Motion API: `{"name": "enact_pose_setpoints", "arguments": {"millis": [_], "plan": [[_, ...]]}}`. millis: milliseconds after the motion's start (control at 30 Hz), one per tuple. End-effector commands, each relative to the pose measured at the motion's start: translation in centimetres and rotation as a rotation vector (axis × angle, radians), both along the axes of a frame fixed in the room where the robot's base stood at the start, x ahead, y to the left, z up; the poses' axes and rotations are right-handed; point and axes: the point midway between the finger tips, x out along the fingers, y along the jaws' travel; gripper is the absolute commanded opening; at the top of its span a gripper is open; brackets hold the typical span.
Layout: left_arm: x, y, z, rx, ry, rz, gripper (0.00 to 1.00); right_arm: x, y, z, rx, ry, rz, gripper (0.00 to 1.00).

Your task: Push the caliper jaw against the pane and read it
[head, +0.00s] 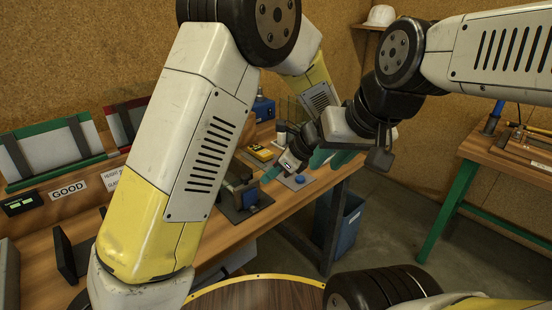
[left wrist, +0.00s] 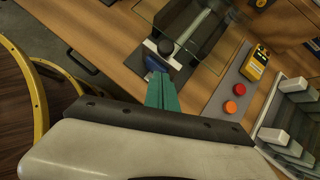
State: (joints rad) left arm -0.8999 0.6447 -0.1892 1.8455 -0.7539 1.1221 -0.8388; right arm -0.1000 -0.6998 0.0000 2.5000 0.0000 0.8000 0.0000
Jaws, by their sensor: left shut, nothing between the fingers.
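My left gripper (head: 268,174) reaches to the bench with its teal fingers together and empty. In the left wrist view the shut fingers (left wrist: 162,92) point at a small blue block (left wrist: 155,62) beside a black knob (left wrist: 166,47); the tips are at or close to the block, and contact is unclear. Block and knob sit on a grey plate at the bench edge, seemingly the caliper jaw. A pale bar (left wrist: 193,31) runs away from it under a dark-framed, glassy part, perhaps the pane. My right gripper (head: 340,157) hangs over the bench; its finger gap is unclear.
A yellow device (left wrist: 257,64) stands near a red button (left wrist: 238,88) and an orange button (left wrist: 230,107). A blue button (head: 300,179) is near the bench edge. A small green display (head: 20,204) and GOOD sign (head: 68,189) are at left. A blue bin (head: 350,225) stands below.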

Motion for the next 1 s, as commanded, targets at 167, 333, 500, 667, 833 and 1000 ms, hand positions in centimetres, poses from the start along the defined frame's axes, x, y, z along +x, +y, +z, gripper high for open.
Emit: {"name": "enact_pose_setpoints", "arguments": {"millis": [167,333,500,667,833,1000], "plan": [[1.2,2.3,-0.3,-0.001,-0.002,0.002,0.0,0.0,0.0,0.0,0.0,0.0,0.0,0.29],[1.6,3.1,-0.4,-0.001,-0.002,0.002,0.0,0.0,0.0,0.0,0.0,0.0,0.0,0.29],[1.7,3.2,-0.4,-0.001,-0.002,0.001,0.0,0.0,0.0,0.0,0.0,0.0,0.0,0.29],[1.7,3.2,-0.4,-0.001,-0.002,0.002,0.0,0.0,0.0,0.0,0.0,0.0,0.0,0.29],[3.4,4.5,-0.5,-0.002,-0.002,0.007,0.0,0.0,0.0,0.0,0.0,0.0,0.0,0.29],[6.7,7.0,-0.5,-0.002,-0.001,0.007,0.0,0.0,0.0,0.0,0.0,0.0,0.0,0.29]]}}
